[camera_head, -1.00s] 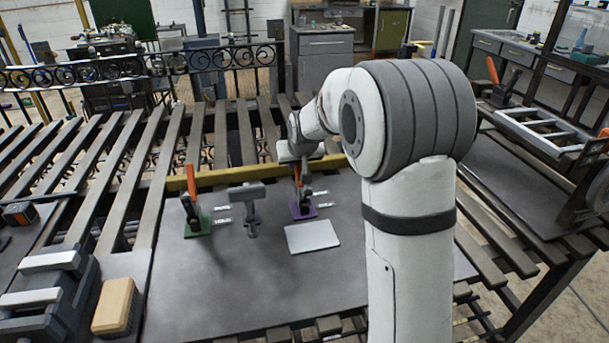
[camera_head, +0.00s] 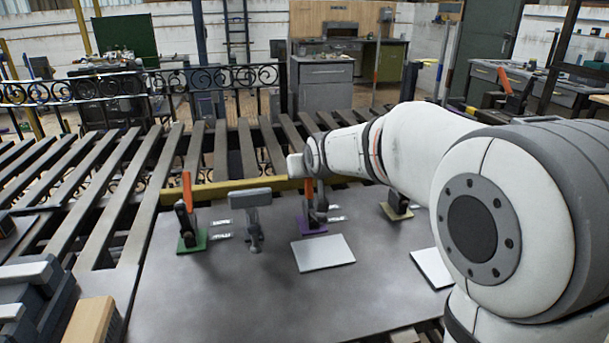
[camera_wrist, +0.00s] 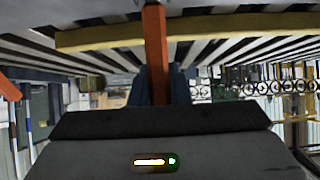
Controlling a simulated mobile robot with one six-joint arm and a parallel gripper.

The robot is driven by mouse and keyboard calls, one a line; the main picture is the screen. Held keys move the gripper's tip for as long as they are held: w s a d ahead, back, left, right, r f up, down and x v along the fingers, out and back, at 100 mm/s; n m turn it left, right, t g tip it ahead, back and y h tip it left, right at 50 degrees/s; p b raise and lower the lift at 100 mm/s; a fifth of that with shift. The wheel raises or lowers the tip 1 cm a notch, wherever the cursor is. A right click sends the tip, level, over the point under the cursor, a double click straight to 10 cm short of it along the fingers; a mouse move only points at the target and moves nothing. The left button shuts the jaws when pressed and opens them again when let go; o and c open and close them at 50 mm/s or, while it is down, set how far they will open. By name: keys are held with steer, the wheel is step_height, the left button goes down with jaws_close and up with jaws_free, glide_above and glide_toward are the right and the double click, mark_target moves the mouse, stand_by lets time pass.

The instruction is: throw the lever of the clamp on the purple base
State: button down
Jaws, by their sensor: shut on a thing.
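The clamp on the purple base (camera_head: 313,229) stands on the grey plate, with its orange lever (camera_head: 308,189) pointing roughly upright. My gripper (camera_head: 302,170) is at the top of this lever, at the end of the arm reaching in from the right. In the wrist view the orange lever (camera_wrist: 155,45) runs between the two blue-grey fingers of my gripper (camera_wrist: 160,86), which are shut on it. The gripper body hides the lower part of that view. The fingers are too small to make out in the head view.
A clamp with an upright orange lever on a green base (camera_head: 193,243) stands left, with a grey T-shaped post (camera_head: 252,212) between. A clamp on a yellowish base (camera_head: 397,212) is right. A pale flat plate (camera_head: 323,253) lies in front. A yellow bar (camera_head: 235,188) runs behind.

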steer(key=shift+f, duration=0.1)
steer(key=c, duration=1.4)
jaws_free()
steer(key=shift+s, duration=0.1)
steer(key=shift+o, duration=0.2)
steer(key=v, duration=0.8)
steer(key=shift+p, duration=0.3)
